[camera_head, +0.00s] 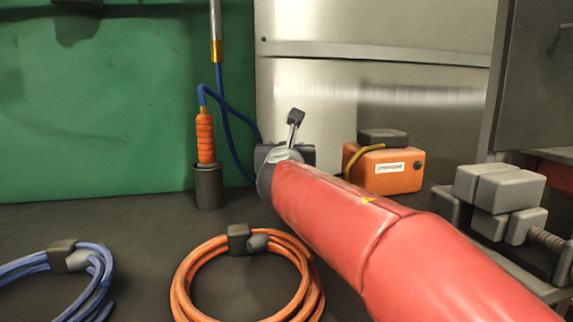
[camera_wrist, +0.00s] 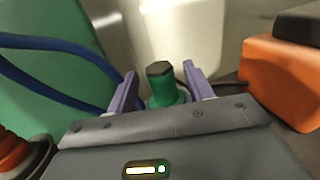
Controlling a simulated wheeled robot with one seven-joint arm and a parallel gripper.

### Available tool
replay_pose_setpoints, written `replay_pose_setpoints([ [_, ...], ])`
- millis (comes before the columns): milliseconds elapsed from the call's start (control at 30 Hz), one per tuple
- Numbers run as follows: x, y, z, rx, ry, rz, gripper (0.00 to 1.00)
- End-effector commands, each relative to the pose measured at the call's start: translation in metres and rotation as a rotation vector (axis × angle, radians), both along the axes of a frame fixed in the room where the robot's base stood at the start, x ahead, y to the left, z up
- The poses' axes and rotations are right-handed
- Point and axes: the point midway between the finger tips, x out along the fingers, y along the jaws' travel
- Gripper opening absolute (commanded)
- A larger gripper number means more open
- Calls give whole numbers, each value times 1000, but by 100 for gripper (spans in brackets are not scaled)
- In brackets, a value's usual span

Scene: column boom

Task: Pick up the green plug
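The green plug (camera_wrist: 162,86) stands in the middle of the wrist view, with a dark hexagonal top and a wider green lower part. My gripper (camera_wrist: 160,71) is open, with one purple finger to the left of the plug and one to the right. Gaps show between the plug and both fingers, so it is not gripped. The plug's base is hidden behind the gripper body. In the head view the plug is hidden, and my red arm reaches in from the lower right, so the fingers cannot be made out there.
An orange box (camera_head: 393,171) stands right of my arm's end. An orange-handled tool (camera_head: 205,138) with a blue cable sits in a dark cup (camera_head: 208,186) on the left. Orange (camera_head: 186,282) and blue (camera_head: 97,290) cable coils lie in front. A grey vise (camera_head: 498,190) stands right.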

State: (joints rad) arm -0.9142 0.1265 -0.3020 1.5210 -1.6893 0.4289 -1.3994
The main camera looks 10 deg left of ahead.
Motion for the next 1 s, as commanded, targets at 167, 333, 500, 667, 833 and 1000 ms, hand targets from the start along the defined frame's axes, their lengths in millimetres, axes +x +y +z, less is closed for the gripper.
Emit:
replay_pose_setpoints([
  [167,0,0,0,0,0,0,27],
  [333,0,0,0,0,0,0,5],
  [500,-1,0,1,0,-1,0,4],
  [667,0,0,12,1,-2,0,4],
  [833,0,-1,47,4,-2,-1,4],
  [1000,0,-1,76,5,-3,-1,4],
])
